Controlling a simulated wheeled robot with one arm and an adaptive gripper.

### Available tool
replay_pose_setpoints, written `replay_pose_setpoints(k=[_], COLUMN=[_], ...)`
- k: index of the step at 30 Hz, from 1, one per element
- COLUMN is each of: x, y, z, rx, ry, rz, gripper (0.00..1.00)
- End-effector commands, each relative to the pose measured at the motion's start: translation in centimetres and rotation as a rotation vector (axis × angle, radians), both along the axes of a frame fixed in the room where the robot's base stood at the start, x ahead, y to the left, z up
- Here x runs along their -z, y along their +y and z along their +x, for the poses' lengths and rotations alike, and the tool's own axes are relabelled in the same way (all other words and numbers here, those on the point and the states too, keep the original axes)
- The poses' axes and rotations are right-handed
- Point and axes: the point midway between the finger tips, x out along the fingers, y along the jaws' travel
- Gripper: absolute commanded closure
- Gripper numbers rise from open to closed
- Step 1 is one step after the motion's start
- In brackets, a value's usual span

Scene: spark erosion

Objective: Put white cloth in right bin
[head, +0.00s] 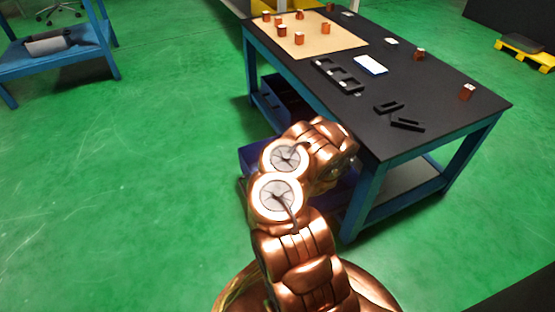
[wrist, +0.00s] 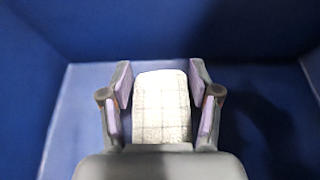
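In the wrist view my gripper (wrist: 160,86) is open, its two fingers apart on either side of a white cloth (wrist: 162,105) with a faint grid pattern. A narrow gap shows between the cloth and each finger. Both are inside a blue bin (wrist: 50,95); whether the cloth rests on its floor cannot be told. In the head view my arm reaches down beside the table, and my gripper and the cloth are hidden. A blue-purple bin (head: 252,157) shows partly behind my arm, under the table's near side.
The black-topped table (head: 440,100) with blue legs holds several copper-coloured blocks, a tan board (head: 345,38), a black holder (head: 338,76) and a white-and-blue pad (head: 371,65). A dark container (head: 285,97) sits under the table. Green floor at left is clear. A blue bench (head: 75,62) stands far left.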

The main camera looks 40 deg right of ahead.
Motion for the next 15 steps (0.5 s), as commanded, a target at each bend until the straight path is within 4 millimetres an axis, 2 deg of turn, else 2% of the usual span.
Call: replay_pose_setpoints(k=[1, 6, 15], x=[-0.02, -0.01, -0.14], y=[-0.01, -0.01, -0.02], z=[0.00, -0.02, -0.03], rx=[0.000, 0.000, 0.000], ry=[0.000, 0.000, 0.000], rz=[0.000, 0.000, 0.000], gripper=[0.30, 0.16, 0.16])
